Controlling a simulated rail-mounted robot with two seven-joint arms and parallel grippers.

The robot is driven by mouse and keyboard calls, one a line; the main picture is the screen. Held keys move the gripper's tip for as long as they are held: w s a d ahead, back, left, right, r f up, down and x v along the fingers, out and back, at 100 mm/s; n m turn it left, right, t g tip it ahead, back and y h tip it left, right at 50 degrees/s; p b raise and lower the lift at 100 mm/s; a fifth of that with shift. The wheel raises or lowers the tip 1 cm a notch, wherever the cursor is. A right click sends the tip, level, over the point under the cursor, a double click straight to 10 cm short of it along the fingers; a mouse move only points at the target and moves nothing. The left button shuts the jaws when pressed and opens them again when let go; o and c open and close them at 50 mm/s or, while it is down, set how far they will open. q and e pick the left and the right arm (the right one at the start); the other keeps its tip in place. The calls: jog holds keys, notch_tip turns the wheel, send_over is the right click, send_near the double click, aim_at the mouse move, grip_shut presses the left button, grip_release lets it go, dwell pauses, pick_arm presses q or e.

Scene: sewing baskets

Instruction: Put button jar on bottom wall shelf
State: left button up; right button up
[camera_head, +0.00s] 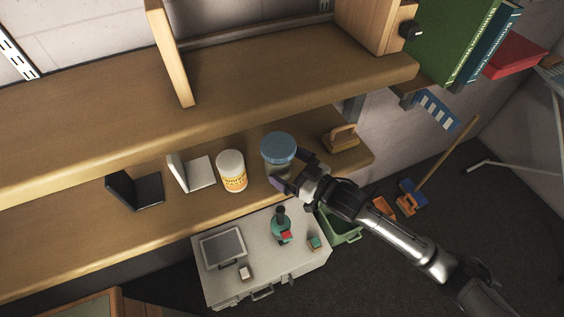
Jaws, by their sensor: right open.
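The button jar (278,149) is a clear jar with a blue lid. It stands upright on the bottom wall shelf (60,229), towards its right end. My right gripper (294,172) comes in from the lower right and is open at the jar's right and front side. The fingers partly cover the lower part of the jar, so I cannot tell whether they touch it. My left gripper is not in the camera_head view.
An upper shelf (240,98) runs above. Left of the jar are a white tub with an orange label (231,171), a white bookend (197,174) and a black bookend (140,192). A wooden-handled brush (341,140) sits to the right. A white cabinet (216,285) stands below.

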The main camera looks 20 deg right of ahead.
jog(key=v, duration=0.9)
jog(key=shift+s+b, duration=0.25)
jog(key=shift+b, duration=0.2)
jog(key=s+a+f+m+g+h, duration=0.25)
jog(key=s+f+g+h, duration=0.3)
jog(key=s+f, duration=0.55)
jog(key=s+d+f+m+g+h, duration=0.1)
jog(key=s+f+g+h, duration=0.2)
jog(key=s, duration=1)
notch_tip(320, 180, down, 4)
jog(key=g, duration=0.3)
jog(key=shift+s+d+m, duration=0.2)
jog(key=shift+d+m, duration=0.15)
